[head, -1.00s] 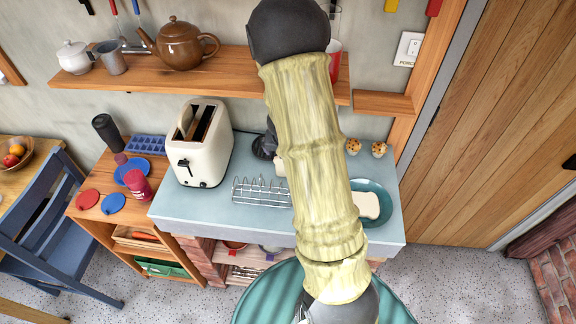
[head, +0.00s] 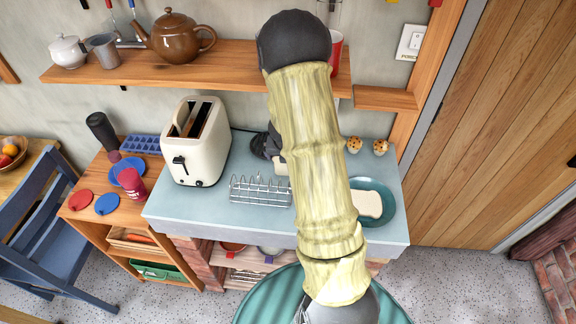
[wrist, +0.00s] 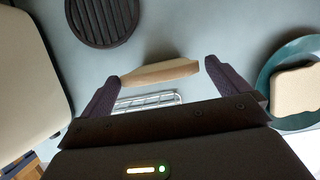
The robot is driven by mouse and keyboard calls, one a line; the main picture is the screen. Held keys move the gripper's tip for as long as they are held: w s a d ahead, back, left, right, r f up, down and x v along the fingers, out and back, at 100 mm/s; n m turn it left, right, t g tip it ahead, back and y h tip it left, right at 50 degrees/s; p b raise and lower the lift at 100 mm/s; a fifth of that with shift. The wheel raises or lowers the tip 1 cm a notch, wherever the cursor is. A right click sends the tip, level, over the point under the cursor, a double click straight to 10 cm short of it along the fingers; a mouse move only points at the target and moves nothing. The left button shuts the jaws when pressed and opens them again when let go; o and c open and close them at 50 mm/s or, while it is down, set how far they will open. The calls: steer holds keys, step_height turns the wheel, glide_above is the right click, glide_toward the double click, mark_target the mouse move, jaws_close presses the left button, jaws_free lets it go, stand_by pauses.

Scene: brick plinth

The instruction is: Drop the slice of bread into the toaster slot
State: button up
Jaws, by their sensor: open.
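The cream toaster (head: 203,160) stands on the counter with its two dark slots facing up. Its side shows at the left of the wrist view (wrist: 28,85). A pale slice of bread (head: 367,204) lies flat on a teal plate (head: 388,212) at the counter's right; it also shows in the wrist view (wrist: 298,90). My gripper (wrist: 160,70) is open, right of the toaster and left of the plate. A tan piece (wrist: 160,72), perhaps bread seen edge-on, shows between its fingertips; I cannot tell if they touch it. My arm hides most of this from the head view.
A dark ribbed disc (wrist: 102,18) lies beyond my gripper. Two muffins (head: 367,146) sit at the back right. A wooden shelf (head: 235,62) with a brown teapot (head: 177,38) hangs above.

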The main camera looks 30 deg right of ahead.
steer(key=b+x, duration=0.1)
steer(key=x, duration=0.4)
steer(key=shift+a, duration=0.1)
stand_by(0.3)
steer(key=c, duration=0.7)
steer(key=shift+c, duration=0.2)
